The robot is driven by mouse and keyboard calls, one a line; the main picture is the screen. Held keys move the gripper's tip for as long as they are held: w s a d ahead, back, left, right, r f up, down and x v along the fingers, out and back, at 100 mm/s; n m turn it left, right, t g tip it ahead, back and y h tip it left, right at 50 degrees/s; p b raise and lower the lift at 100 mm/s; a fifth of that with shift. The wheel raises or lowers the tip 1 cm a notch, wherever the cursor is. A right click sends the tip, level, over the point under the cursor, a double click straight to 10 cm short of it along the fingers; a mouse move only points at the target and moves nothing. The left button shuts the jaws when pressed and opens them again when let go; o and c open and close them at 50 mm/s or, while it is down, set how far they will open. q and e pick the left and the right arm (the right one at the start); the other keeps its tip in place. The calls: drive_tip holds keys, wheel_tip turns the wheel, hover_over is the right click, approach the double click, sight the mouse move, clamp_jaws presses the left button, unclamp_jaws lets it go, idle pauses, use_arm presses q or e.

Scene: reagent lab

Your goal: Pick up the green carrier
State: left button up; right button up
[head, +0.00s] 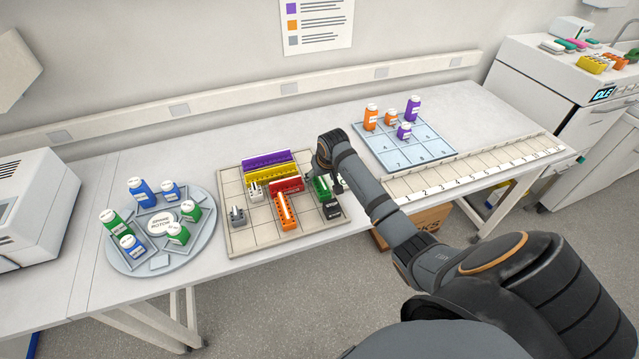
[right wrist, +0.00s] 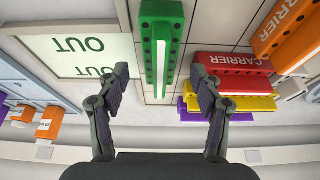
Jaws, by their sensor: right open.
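The green carrier (head: 322,189) stands near the right edge of the gridded beige board (head: 245,246). In the right wrist view the green carrier (right wrist: 161,40) is a long green bar with a pale strip down its middle. My right gripper (right wrist: 160,80) is open, with one finger to either side of the carrier's near end in that view. I see no clear contact between fingers and carrier. In the head view my right gripper (head: 334,186) is over the board's right side, at the carrier, and partly covers it. My left gripper is not in view.
A red carrier (head: 286,185), an orange carrier (head: 285,212), yellow and purple carriers and a dark block (head: 332,211) share the board. A round tray (head: 160,262) with bottles is left. A blue tray (head: 420,155) with several bottles is right. A pale OUT panel (right wrist: 80,60) lies beside the green carrier.

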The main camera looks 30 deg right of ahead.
sight(321, 179)
drive_tip(key=shift+x, duration=1.55)
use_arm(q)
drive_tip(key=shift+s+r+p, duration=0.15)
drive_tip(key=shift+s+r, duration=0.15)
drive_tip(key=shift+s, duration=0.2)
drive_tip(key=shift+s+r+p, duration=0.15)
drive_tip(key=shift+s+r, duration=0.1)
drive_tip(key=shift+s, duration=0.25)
use_arm(e)
drive_tip(key=shift+f, duration=0.2)
drive_tip(key=c, duration=1.3)
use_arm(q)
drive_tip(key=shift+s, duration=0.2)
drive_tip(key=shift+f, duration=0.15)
